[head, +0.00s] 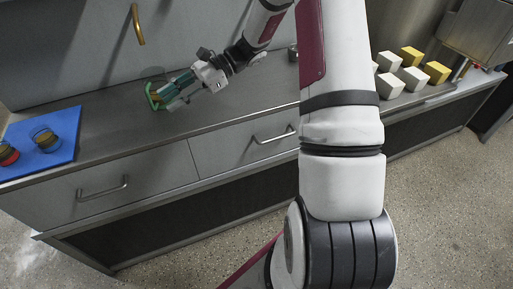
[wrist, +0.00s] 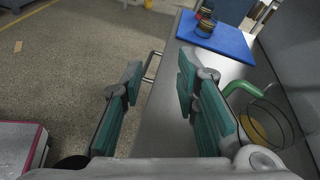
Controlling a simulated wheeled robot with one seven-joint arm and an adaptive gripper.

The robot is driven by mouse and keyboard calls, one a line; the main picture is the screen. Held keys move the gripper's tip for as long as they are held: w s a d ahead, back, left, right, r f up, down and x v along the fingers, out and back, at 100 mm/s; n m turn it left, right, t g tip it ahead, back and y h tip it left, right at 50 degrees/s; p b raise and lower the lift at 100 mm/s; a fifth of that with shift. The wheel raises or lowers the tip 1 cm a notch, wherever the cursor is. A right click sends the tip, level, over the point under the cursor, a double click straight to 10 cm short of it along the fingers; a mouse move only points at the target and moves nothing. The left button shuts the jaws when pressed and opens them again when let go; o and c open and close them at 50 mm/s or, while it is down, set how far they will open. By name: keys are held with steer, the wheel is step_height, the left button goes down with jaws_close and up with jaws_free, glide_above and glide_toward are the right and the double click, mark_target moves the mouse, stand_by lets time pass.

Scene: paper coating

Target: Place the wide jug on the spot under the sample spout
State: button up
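A clear glass jug with a green handle (head: 152,97) and an amber band stands on the steel counter, below and slightly right of the brass spout (head: 138,26). I take it for the wide jug; my gripper hides part of it. In the wrist view the jug (wrist: 272,122) is at the right edge, its handle beside the outer side of my right-hand finger. My gripper (wrist: 157,82) is open, with nothing between its green-padded fingers. In the head view my gripper (head: 172,92) is low over the counter. I cannot tell whether it touches the handle.
A blue mat (head: 65,125) on the left of the counter holds a dark-banded glass (head: 45,139) and a red-banded one (head: 8,154). Several white and yellow blocks (head: 412,78) stand at the right. The counter between mat and jug is clear.

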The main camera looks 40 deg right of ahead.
steer(key=s+a+r+n+g+h, duration=0.2)
steer(key=s+a+r+n+h, duration=0.25)
steer(key=s, duration=0.35)
steer(key=s+a+r+n+g+h, duration=0.25)
steer(key=s+r+n, duration=0.2)
steer(key=s, duration=0.45)
steer(key=s+d+n+t+h, duration=0.2)
steer(key=s+n+h, duration=0.1)
steer(key=s, duration=0.6)
steer(key=s+d+r+n+t+h, duration=0.1)
steer(key=s+d+n+h, duration=0.2)
steer(key=s, duration=0.6)
steer(key=shift+r+n+t+h, duration=0.15)
steer(key=shift+n+t+h, duration=0.2)
steer(key=shift+n+h, duration=0.6)
steer(key=shift+r, duration=0.1)
step_height(320, 180, up, 12)
steer(key=t+p, duration=0.2)
steer(key=p, duration=0.9)
steer(key=shift+d+r, duration=0.2)
steer(key=shift+d, duration=0.05)
